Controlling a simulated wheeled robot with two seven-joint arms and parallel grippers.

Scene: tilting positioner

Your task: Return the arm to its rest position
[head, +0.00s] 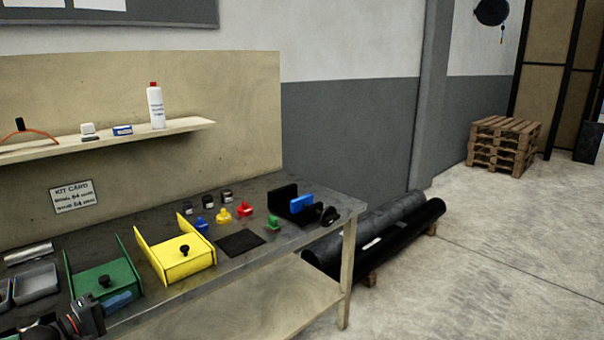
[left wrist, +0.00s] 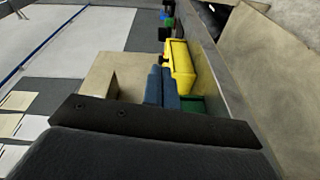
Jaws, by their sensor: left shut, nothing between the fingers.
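My left gripper (head: 124,299) enters the head view at the bottom left, with its blue fingers pointing right in front of the green box (head: 97,276). The fingers are shut with nothing between them, and they also show side by side in the left wrist view (left wrist: 162,88). I cannot tell how high they are above the workbench (head: 160,307). The black positioner (head: 283,194) with a blue block (head: 301,204) stands at the bench's right end, well away from the gripper. My right gripper is not in view.
A yellow box (head: 183,266) with a black knob stands right of the green one. Several small coloured pieces and a black mat (head: 240,243) lie beyond it. Grey trays (head: 37,282) are at the left. A shelf (head: 180,130) holds a white bottle (head: 156,107).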

